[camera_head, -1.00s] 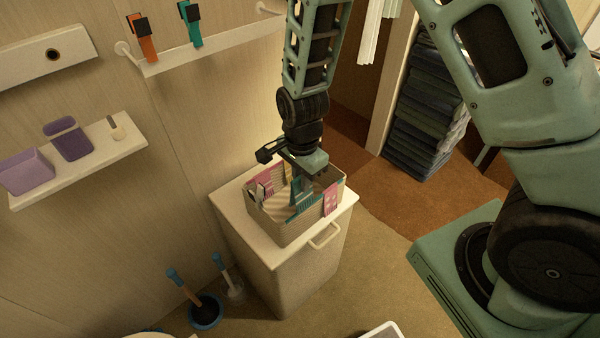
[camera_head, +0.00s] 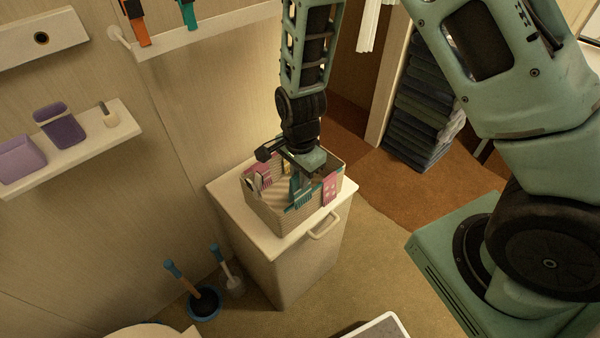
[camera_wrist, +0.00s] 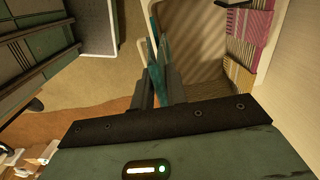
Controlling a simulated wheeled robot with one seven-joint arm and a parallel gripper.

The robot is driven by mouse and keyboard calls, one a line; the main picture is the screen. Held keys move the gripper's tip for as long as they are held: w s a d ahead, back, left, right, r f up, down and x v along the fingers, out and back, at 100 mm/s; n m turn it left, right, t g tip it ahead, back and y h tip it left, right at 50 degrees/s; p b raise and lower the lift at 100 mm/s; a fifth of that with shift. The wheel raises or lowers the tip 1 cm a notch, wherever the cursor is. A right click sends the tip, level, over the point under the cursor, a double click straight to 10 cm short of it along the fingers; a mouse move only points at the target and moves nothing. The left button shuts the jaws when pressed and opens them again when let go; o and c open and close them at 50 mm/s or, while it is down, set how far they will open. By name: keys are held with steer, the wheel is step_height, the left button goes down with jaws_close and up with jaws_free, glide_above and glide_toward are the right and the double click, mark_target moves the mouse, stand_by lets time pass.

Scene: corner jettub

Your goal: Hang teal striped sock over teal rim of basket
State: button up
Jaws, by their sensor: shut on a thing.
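The woven basket (camera_head: 268,215) stands on a white cabinet, and its teal rim (camera_head: 318,190) runs along the front right side. My gripper (camera_head: 305,182) points down at that rim and is shut on the teal striped sock (camera_head: 299,191). In the wrist view my gripper (camera_wrist: 160,88) pinches the sock (camera_wrist: 155,62), which lies along the basket wall (camera_wrist: 147,12). Whether the sock touches or straddles the rim is hard to tell. A pink sock (camera_head: 331,190) hangs over the rim to the right. A pink and a yellow striped sock (camera_wrist: 238,75) also show in the wrist view.
The white cabinet (camera_head: 245,230) has a front handle (camera_head: 323,226). Wall shelves (camera_head: 75,155) are at left, and a plunger (camera_head: 200,300) stands on the floor. Folded dark towels (camera_head: 420,125) are stacked at the right. Floor right of the cabinet is clear.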

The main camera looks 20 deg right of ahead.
mark_target(300, 200)
steer(key=shift+f+b, duration=2.95)
steer(key=shift+f, duration=1.9)
steer(key=o, duration=0.8)
steer(key=shift+o, duration=0.2)
step_height(300, 200, up, 17)
steer(key=shift+r+p, duration=0.2)
steer(key=shift+p, duration=0.8)
steer(key=s+a+r+n, duration=0.3)
steer(key=s+r+n, duration=0.2)
steer(key=s+n, duration=0.5)
steer(key=s+a+r+n, duration=0.3)
steer(key=s+r+n, duration=0.2)
steer(key=s+n, duration=0.5)
steer(key=shift+n+y+p, duration=0.3)
steer(key=shift+n, duration=0.8)
